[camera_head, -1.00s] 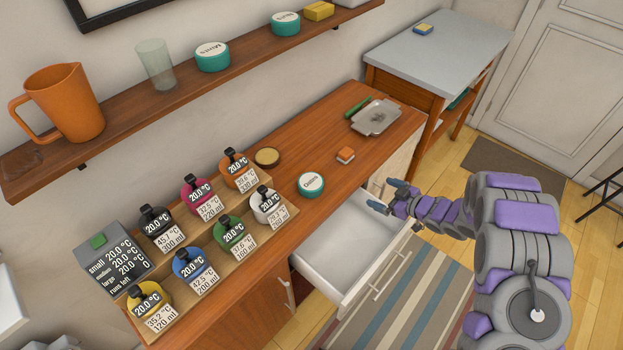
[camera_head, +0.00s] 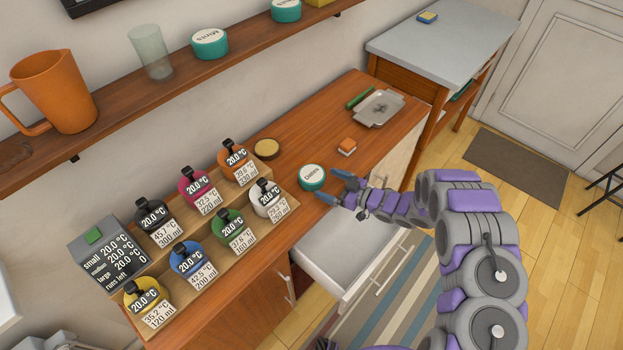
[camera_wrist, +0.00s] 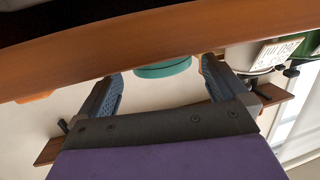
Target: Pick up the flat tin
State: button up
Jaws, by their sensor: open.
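A flat round teal tin (camera_head: 312,177) with a white, lettered lid lies on the wooden counter, right of the bottle rack. My gripper (camera_head: 324,190) is at the counter's front side, its two blue-grey fingers spread and pointing toward the tin. The fingers are close to the tin's right and front; contact is not clear. In the wrist view, part of the teal tin (camera_wrist: 163,69) shows beyond and between the open fingers (camera_wrist: 160,82), partly hidden by a wooden band. Nothing is held.
A tiered rack (camera_head: 283,212) of labelled bottles stands left of the tin. An open white drawer (camera_head: 345,255) lies below my gripper. An orange-topped block (camera_head: 346,147), a round yellow-topped item (camera_head: 267,149) and a grey tray (camera_head: 379,110) are on the counter. A shelf (camera_head: 180,85) overhangs with similar tins (camera_head: 210,44).

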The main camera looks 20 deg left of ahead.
aim_at(312, 177)
jog(key=shift+b+x, duration=0.9)
jog(key=shift+x, duration=2.9)
jog(key=shift+d+r, duration=0.1)
jog(key=shift+d, duration=0.1)
jog(key=c, duration=0.8)
jog(key=shift+o, duration=0.2)
